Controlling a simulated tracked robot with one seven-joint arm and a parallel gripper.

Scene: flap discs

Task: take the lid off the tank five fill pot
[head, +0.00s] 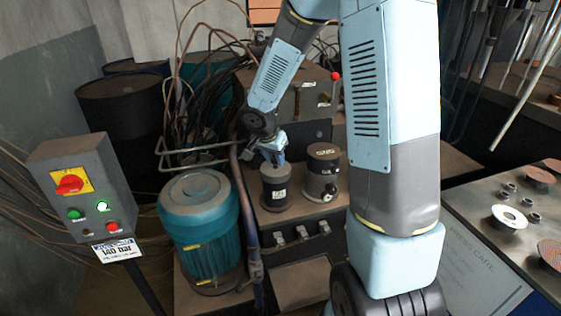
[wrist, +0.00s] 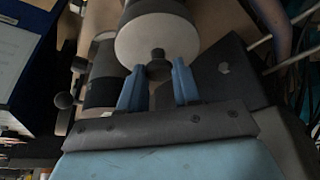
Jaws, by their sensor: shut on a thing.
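My gripper (head: 274,157) reaches down from above onto the left of two dark fill pots on the power unit's top. Its blue fingers (wrist: 157,80) are shut on the small dark knob (wrist: 158,66) of that pot's lid. The lid (wrist: 152,38) is a pale grey disc in the wrist view. The left pot (head: 276,196) stands upright under the gripper, with a small white label too small to read. The lid appears to sit on it; I see no clear gap. The right pot (head: 322,180) stands close beside it, and shows at the left in the wrist view (wrist: 101,85).
A teal motor (head: 198,225) stands left of the pots, with a pipe (head: 241,190) between. A grey control box (head: 85,190) is at far left. Hoses (head: 205,85) hang behind. Several valves (head: 303,236) line the front. A bench with discs (head: 508,218) is at right.

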